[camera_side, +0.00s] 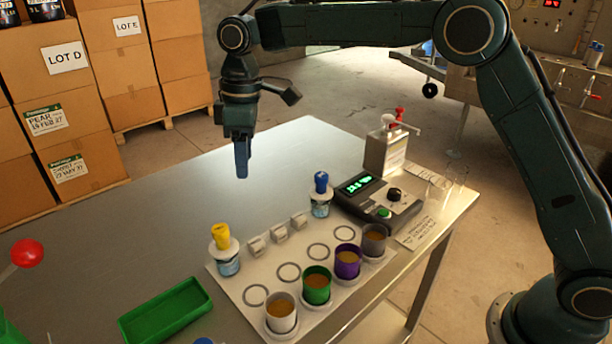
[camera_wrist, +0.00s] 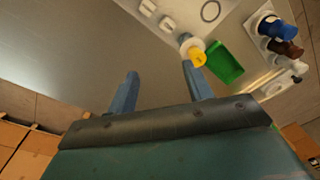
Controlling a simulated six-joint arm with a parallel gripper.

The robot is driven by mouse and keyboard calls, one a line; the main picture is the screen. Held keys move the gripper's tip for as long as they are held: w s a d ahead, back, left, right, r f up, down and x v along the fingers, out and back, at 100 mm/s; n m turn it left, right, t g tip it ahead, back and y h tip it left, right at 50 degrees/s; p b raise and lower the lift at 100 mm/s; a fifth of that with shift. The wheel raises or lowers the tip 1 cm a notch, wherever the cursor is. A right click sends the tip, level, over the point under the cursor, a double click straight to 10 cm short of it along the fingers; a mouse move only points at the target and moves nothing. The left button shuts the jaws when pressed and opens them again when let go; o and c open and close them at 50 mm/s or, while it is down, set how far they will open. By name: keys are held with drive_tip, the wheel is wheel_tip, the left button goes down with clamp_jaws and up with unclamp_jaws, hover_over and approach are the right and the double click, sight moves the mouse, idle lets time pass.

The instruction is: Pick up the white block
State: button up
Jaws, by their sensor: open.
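Three small white blocks (camera_side: 279,233) sit in a row on the white mat, between the yellow-topped bottle and the blue-topped bottle. Two of the white blocks (camera_wrist: 167,23) also show at the top of the wrist view. I cannot tell which one the task means. My gripper (camera_side: 243,170) points down above the bare metal table, up and to the left of the blocks in the side view. In the wrist view its two blue fingers (camera_wrist: 160,72) stand apart with nothing between them.
The white mat (camera_side: 237,284) also bears four-ring markings and several coloured cups (camera_side: 317,287). A green tray (camera_side: 166,312) lies front left. The table's rear left is clear.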

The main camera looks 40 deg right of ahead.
drive_tip(key=s+d+f+m+y, duration=0.1)
drive_tip(key=d+f+m, duration=0.2)
drive_tip(key=m, duration=1.1)
drive_tip(key=s+d+f+m+y, duration=0.2)
drive_tip(key=d+m, duration=0.5)
drive_tip(key=m, duration=0.7)
drive_tip(key=shift+f+y, duration=0.3)
drive_tip(key=shift+f, duration=0.15)
hover_over(279, 228)
drive_tip(key=d, duration=0.2)
drive_tip(key=shift+d+f, duration=0.1)
drive_tip(key=shift+f, duration=3.9)
drive_tip(key=shift+x, duration=2.6)
